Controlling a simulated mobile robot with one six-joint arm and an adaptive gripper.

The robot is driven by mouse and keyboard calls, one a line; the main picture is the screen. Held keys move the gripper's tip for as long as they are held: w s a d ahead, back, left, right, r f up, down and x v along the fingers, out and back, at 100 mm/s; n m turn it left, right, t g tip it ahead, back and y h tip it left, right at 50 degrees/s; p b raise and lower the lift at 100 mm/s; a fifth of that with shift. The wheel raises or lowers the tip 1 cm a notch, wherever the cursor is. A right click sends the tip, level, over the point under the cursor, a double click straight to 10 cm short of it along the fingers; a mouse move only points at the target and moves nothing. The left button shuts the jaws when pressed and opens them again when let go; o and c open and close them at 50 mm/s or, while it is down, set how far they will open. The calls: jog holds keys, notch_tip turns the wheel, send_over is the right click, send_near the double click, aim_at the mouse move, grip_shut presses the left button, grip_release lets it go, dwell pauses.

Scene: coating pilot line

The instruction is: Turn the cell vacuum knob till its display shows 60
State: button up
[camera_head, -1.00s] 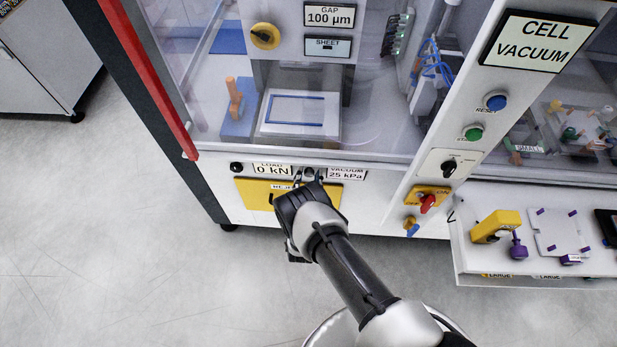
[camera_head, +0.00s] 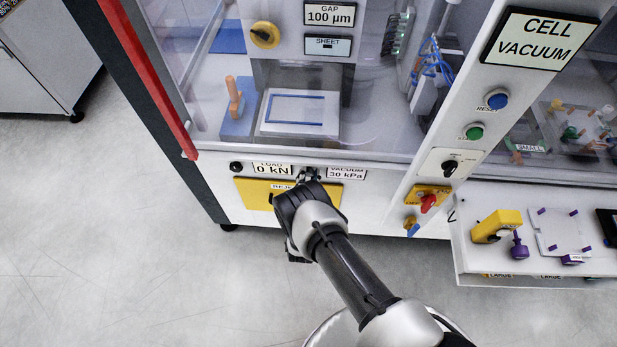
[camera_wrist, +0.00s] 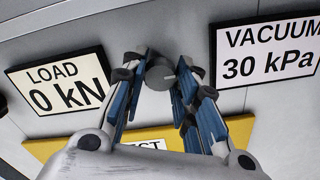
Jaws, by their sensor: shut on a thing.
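The vacuum display (camera_head: 346,174) on the machine's front panel reads 30 kPa. It also shows in the wrist view (camera_wrist: 266,52), to the right of the knob. The grey round vacuum knob (camera_wrist: 160,75) sits between the load and vacuum displays. My gripper (camera_wrist: 158,78) is shut on the knob, with one blue-padded finger on each side of it. In the head view my gripper (camera_head: 308,176) reaches the panel and hides most of the knob.
The load display (camera_head: 272,169) reads 0 kN, left of the knob. A yellow panel (camera_head: 254,193) lies just below, partly behind my gripper. A red switch (camera_head: 428,203) and a black knob (camera_head: 450,168) are to the right. Open floor lies at the left.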

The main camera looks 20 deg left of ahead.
jog(key=m+b, duration=0.1)
jog(key=m, duration=0.3)
jog(key=shift+f, duration=0.1)
jog(key=m+b, duration=0.1)
jog(key=m, duration=0.4)
jog(key=m+b, duration=0.1)
jog(key=m, duration=0.3)
jog(key=shift+m, duration=0.3)
jog(key=shift+m+b, duration=0.3)
jog(key=shift+m, duration=1.9)
jog(key=o, duration=1.1)
jog(key=shift+c, duration=0.2)
